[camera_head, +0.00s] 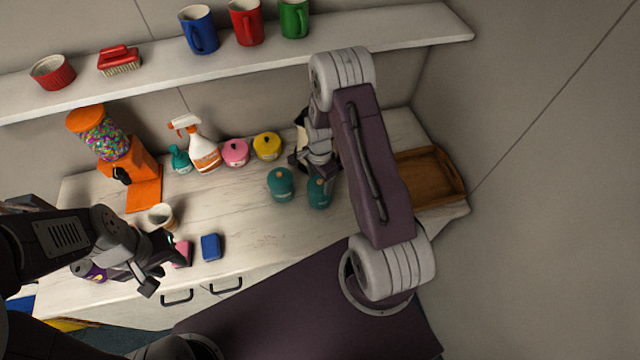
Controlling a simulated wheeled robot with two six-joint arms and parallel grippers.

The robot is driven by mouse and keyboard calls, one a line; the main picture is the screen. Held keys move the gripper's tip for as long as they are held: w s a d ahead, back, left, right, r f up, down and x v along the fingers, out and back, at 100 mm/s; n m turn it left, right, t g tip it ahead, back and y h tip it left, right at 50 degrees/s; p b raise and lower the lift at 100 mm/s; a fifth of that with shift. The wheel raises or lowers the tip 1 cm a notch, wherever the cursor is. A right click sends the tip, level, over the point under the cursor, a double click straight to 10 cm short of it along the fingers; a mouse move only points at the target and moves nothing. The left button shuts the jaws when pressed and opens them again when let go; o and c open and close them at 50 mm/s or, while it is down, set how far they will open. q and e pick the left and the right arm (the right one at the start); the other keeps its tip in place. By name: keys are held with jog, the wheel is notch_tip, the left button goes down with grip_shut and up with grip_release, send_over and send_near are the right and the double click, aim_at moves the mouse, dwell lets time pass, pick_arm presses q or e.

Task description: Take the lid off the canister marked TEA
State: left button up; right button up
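Several rounded canisters stand on the white counter: a pink one (235,153), a yellow one (267,146), a teal one (280,184) and another teal one (319,194). Their markings are too small to read, so I cannot tell which is marked TEA. Lids with small knobs show on them. My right gripper (313,160) is over the counter just behind the right teal canister; my arm partly hides it and its fingertips are unclear. My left gripper (166,270) is at the counter's front left, fingers apart, near a pink block and away from the canisters.
An orange gumball machine (143,172), spray bottle (203,150) and beige cup (161,216) stand at left. A pink block (183,252) and blue block (211,247) lie near the front edge. A wooden tray (430,175) is at right. A shelf (150,78) with mugs overhangs the back.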

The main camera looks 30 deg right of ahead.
aim_at(322, 182)
jog(key=shift+s, duration=0.15)
jog(key=c, duration=0.5)
jog(key=shift+c, duration=0.4)
jog(key=shift+s+f, duration=0.1)
jog(key=shift+r, duration=0.2)
grip_shut()
jog(key=r, duration=0.1)
jog(key=r+b, duration=0.2)
jog(key=shift+d+r, duration=0.25)
jog(key=shift+r, duration=0.1)
jog(key=s+d+r+b, duration=0.2)
jog(key=s+d+r, duration=0.2)
jog(key=s+r, duration=0.3)
jog(key=s, duration=0.3)
jog(key=shift+d+b, duration=0.15)
jog(key=shift+b, duration=0.15)
